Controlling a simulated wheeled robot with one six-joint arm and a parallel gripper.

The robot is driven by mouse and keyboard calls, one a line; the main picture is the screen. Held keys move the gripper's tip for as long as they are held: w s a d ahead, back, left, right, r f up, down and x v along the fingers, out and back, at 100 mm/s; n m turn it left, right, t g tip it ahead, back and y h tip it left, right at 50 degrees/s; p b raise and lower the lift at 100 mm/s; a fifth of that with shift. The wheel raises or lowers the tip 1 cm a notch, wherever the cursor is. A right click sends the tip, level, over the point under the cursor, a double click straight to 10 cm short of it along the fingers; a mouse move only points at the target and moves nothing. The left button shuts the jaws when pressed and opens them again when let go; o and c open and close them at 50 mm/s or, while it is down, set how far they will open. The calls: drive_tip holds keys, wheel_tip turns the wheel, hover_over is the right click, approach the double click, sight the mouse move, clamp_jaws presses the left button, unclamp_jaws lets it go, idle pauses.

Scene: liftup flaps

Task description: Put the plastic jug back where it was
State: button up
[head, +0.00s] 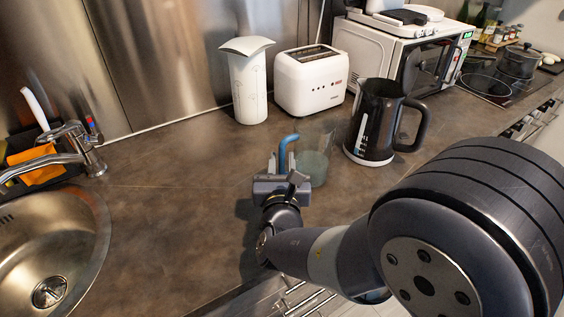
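The plastic jug (316,158) is see-through with a blue handle (285,146) on its left side. It stands upright in the middle of the head view, over the front part of the brown counter, left of the black kettle. I cannot tell whether its base touches the counter. My gripper (282,166) is at the jug's handle, with its fingers around the handle's lower part. I cannot tell whether the fingers press on the handle or leave a gap. My gripper and wrist hide the handle's lower end.
The black kettle (375,120) stands close to the jug's right. A white toaster (311,82) and a white container (247,85) stand behind, by the wall. A white microwave (385,55) is at the back right. A sink (50,245) is at left. The counter (175,200) between sink and jug is clear.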

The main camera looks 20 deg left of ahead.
drive_tip(key=shift+o, duration=0.8)
drive_tip(key=shift+r, duration=0.15)
drive_tip(key=v, duration=1.2)
idle(0.5)
